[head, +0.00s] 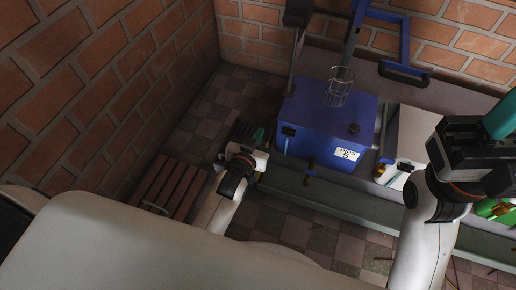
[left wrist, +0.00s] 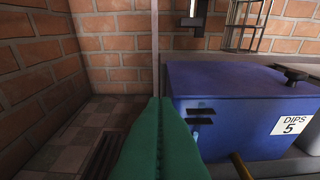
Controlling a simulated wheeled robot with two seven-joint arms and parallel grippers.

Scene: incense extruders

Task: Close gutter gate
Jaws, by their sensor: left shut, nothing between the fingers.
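My left gripper (head: 259,136) has green fingers and is just left of a blue box (head: 325,115). In the left wrist view its fingers (left wrist: 160,102) are pressed together and empty, pointing past the left side of the blue box (left wrist: 235,90). A long grey-green gutter (head: 335,208) runs along the floor below the box. A small brown handle (head: 309,168) sticks out at the box's lower front, and it also shows in the left wrist view (left wrist: 240,165). I cannot make out which part is the gutter gate. My right gripper (head: 497,122) is at the right edge, its fingertips partly cut off.
A slatted wooden grate (head: 175,188) lies on the tiled floor at the left. A brick wall (head: 100,80) stands beyond it. A wire basket (head: 339,88) sits above the box. A pale board (head: 415,130) with small items is at the right.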

